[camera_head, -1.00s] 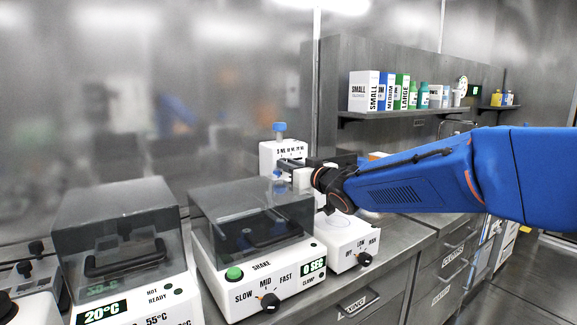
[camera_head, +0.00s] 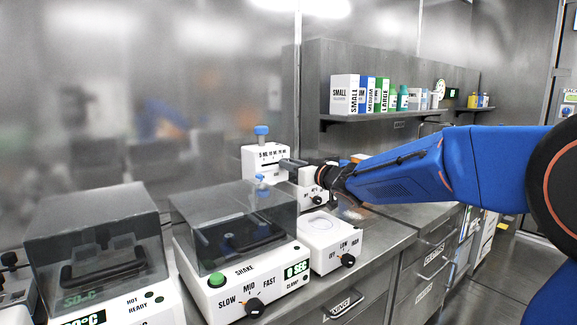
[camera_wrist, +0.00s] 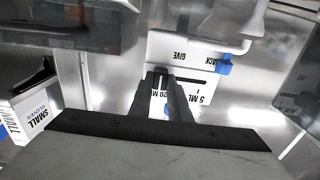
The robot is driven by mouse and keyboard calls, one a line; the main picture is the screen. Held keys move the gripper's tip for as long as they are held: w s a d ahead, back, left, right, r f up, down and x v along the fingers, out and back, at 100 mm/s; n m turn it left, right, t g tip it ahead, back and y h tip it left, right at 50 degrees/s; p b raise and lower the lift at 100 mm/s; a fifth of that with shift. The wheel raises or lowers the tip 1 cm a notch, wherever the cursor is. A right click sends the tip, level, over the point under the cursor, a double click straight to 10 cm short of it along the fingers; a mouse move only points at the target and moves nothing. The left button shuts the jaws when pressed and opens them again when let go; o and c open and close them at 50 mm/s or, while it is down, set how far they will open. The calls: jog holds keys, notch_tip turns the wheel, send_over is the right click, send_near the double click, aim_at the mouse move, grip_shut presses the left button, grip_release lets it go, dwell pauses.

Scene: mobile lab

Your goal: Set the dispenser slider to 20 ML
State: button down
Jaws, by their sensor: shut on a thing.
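The dispenser (camera_head: 268,152) is a white box with a blue knob on top, standing at the back of the counter. In the wrist view its white face (camera_wrist: 185,47) shows a dark slot with "5 ML" printed near the right end and "20 M…" visible between my fingers at the left end. My gripper (camera_wrist: 162,74) is shut on the dispenser slider at the slot's left end, by the 20 marking. The slider itself is mostly hidden by the fingertips. In the head view my gripper (camera_head: 291,163) reaches the dispenser's front from the right.
A shaker (camera_head: 240,245) with a clear lid, a heater (camera_head: 100,255) and a small white plate unit (camera_head: 330,240) with a dial stand in front. A wall shelf (camera_head: 395,115) holds boxes and bottles. Counter to the right of the dispenser looks partly clear.

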jog(key=c, duration=1.6)
grip_release()
jog(key=shift+w+d, duration=0.1)
jog(key=shift+d, duration=0.05)
jog(key=shift+c, duration=0.2)
jog(key=v, duration=1.7)
jog(key=shift+d, duration=0.15)
